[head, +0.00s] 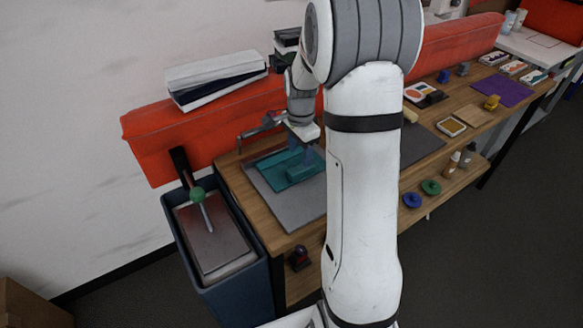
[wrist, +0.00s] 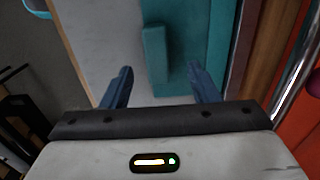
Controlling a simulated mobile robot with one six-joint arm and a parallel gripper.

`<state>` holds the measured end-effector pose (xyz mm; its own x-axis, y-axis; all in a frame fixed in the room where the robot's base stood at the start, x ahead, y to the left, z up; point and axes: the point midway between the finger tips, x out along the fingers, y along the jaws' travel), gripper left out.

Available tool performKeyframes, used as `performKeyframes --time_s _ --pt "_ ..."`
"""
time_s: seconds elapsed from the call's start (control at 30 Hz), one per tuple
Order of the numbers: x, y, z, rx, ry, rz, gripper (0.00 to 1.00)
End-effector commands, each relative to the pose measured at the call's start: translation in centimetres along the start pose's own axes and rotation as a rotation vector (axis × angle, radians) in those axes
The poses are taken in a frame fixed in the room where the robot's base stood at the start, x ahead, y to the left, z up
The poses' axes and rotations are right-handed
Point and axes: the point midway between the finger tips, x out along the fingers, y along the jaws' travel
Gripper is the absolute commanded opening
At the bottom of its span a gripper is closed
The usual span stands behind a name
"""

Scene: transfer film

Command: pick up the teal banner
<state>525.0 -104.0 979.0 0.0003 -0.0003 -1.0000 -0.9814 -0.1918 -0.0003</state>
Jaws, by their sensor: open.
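The teal banner (head: 284,186) lies on a grey board (head: 315,205) at the left end of the wooden table. In the wrist view the teal banner (wrist: 197,40) is a flat piece with a raised bar-like part standing on it. My gripper (head: 305,160) is above the banner in the head view. In the wrist view my gripper (wrist: 160,85) has its two blue fingers spread wide, with the near end of the raised teal part between them. Nothing is held. I cannot tell the exact height of the fingertips above the banner.
A dark blue bin (head: 230,295) with a green-knobbed lever stands left of the table (head: 228,184). A long red padded block (head: 160,130) runs behind it, with stacked boxes (head: 215,75) on top. Paint pads and small stamps sit to the right.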

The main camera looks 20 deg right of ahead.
Motion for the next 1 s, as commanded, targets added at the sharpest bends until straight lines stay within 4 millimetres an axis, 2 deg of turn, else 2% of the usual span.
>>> performKeyframes --time_s 0.5,0.77,1.0 --pt "6.4 0.7 -0.5 -0.001 -0.001 0.002 0.55" --pt "6.8 0.7 -0.5 -0.001 0.0 0.0 0.55" --pt "6.8 0.7 -0.5 -0.001 0.0 0.0 0.37"
